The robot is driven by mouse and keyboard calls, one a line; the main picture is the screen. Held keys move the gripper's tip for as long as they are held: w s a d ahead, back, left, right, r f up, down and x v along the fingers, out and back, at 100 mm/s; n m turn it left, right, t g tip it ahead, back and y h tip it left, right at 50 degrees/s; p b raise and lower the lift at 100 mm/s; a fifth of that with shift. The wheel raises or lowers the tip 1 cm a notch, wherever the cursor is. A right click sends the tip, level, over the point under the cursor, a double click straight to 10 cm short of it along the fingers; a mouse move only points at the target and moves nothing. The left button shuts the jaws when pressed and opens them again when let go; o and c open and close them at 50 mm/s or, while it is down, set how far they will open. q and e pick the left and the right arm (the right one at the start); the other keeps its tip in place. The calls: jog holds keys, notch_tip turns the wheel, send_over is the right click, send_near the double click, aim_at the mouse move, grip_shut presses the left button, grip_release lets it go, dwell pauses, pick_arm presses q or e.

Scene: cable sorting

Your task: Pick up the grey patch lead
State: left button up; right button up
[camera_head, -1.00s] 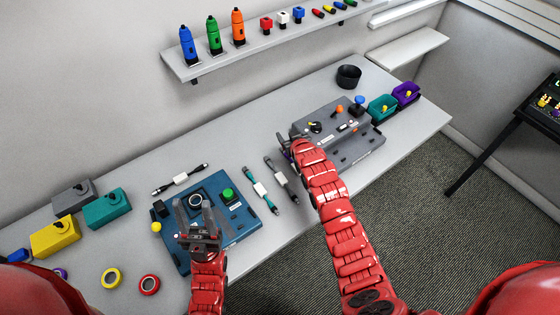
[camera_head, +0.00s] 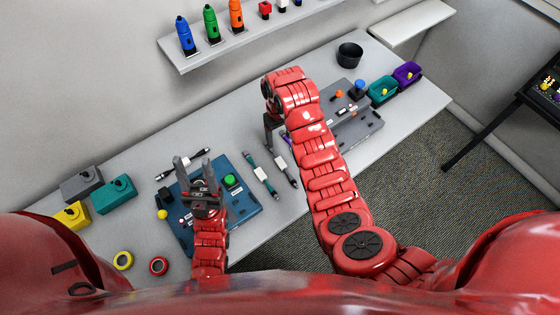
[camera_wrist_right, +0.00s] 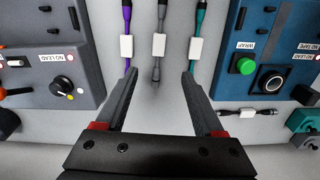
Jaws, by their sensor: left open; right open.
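The grey patch lead (camera_wrist_right: 158,18) has a white label and lies on the table in the middle of the right wrist view. In the head view, the grey patch lead (camera_head: 289,178) lies to the right of the teal lead (camera_head: 260,172). My right gripper (camera_wrist_right: 159,73) is open and empty. Its spread fingers point towards the grey lead, with the lead's near end between them in the picture; contact cannot be told. In the head view my right gripper (camera_head: 270,142) is above the leads. My left gripper (camera_head: 192,163) is open and empty over the blue panel (camera_head: 238,207).
A purple lead (camera_wrist_right: 127,18) and the teal lead (camera_wrist_right: 198,18) flank the grey one closely. A dark lead (camera_head: 183,163) lies behind the blue panel. A grey panel (camera_head: 366,132) stands to the right. Several coloured boxes and tape rolls are at the left.

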jog(key=b, duration=0.8)
send_over(280, 161)
notch_tip(280, 161, down, 9)
jog(key=shift+s+f, duration=0.1)
jog(key=shift+f, duration=0.45)
notch_tip(280, 161, down, 3)
jog(key=p, duration=0.3)
jog(key=shift+f, duration=0.1)
jog(key=shift+f+p, duration=0.4)
jog(key=shift+f, duration=0.55)
grip_shut()
